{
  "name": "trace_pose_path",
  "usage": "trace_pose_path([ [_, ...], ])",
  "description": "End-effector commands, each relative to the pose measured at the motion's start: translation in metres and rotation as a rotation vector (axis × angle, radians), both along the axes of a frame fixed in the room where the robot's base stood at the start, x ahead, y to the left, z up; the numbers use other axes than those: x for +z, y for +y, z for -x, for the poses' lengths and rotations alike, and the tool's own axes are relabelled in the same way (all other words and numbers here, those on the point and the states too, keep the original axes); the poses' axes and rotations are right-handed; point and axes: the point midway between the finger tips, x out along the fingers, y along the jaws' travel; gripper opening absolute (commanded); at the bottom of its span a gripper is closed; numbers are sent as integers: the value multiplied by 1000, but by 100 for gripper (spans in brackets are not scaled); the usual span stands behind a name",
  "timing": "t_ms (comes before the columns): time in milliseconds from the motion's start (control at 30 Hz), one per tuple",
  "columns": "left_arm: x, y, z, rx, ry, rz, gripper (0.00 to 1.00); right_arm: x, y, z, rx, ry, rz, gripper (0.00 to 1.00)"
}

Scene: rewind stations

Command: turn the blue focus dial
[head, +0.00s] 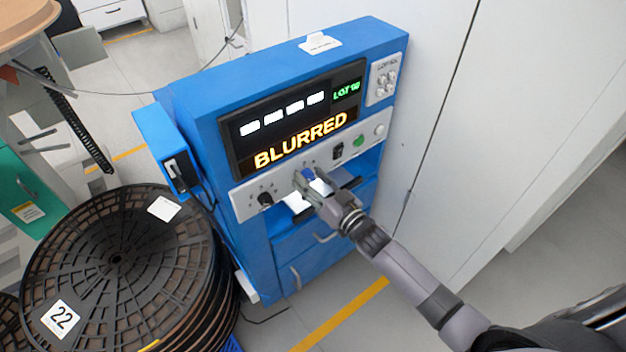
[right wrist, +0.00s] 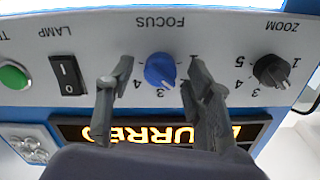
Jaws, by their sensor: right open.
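The blue focus dial (right wrist: 160,69) sits on the grey control strip of a blue machine (head: 185,85), under the label FOCUS. In the right wrist view, which is upside down, my right gripper (right wrist: 153,78) is open with one finger on each side of the dial. I see gaps between the fingers and the dial; contact cannot be told. In the head view the dial (head: 307,173) is partly covered by my right gripper (head: 306,181). The machine's screen (head: 300,125) reads BLURRED in orange. My left gripper is not in view.
A black zoom knob (right wrist: 271,70), a lamp rocker switch (right wrist: 68,75) and a green button (right wrist: 14,75) share the strip. Stacked black reels (head: 110,260) stand at the left. White cabinet doors (head: 455,110) stand close at the right.

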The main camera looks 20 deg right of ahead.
Motion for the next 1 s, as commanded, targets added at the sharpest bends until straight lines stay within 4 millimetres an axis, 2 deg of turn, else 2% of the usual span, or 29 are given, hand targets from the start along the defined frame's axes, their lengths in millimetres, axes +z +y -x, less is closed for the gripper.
trace_pose_path([
  [67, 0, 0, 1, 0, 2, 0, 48, 0, 0, 0, 0, 0, 0, 45],
  [733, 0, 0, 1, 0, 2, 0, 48, 0, 0, 1, 0, 0, 0, 0],
  [1000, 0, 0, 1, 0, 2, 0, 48, 0, 0, 1, 0, -9, 25, 0],
])
